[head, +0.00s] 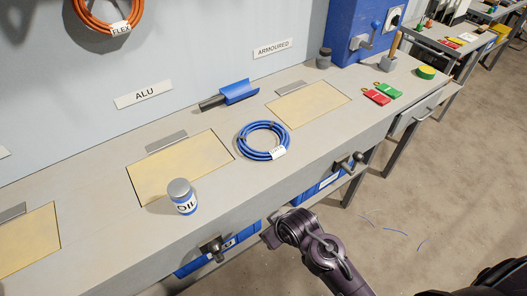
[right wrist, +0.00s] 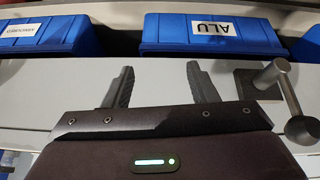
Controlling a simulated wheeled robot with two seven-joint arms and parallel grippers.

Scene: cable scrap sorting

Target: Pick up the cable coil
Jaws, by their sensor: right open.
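The blue cable coil (head: 247,153) lies flat on the grey bench in the head view, between two tan panels, with a white tag on its lower right side. An orange coil (head: 84,21) tagged FLEX hangs on the wall at upper left. My right gripper (head: 268,237) is below and in front of the bench's front edge, clear of the blue coil. In the right wrist view my right gripper (right wrist: 161,84) is open, with nothing between its fingers. The blue coil does not show there. My left gripper is not in view.
An OIL can (head: 183,198) stands left of the coil near the front edge. A blue tool (head: 237,92) lies behind it. Clamps with handles (head: 346,163) (head: 213,247) stick out at the front edge. Blue bins (right wrist: 210,34) show beyond my right fingers.

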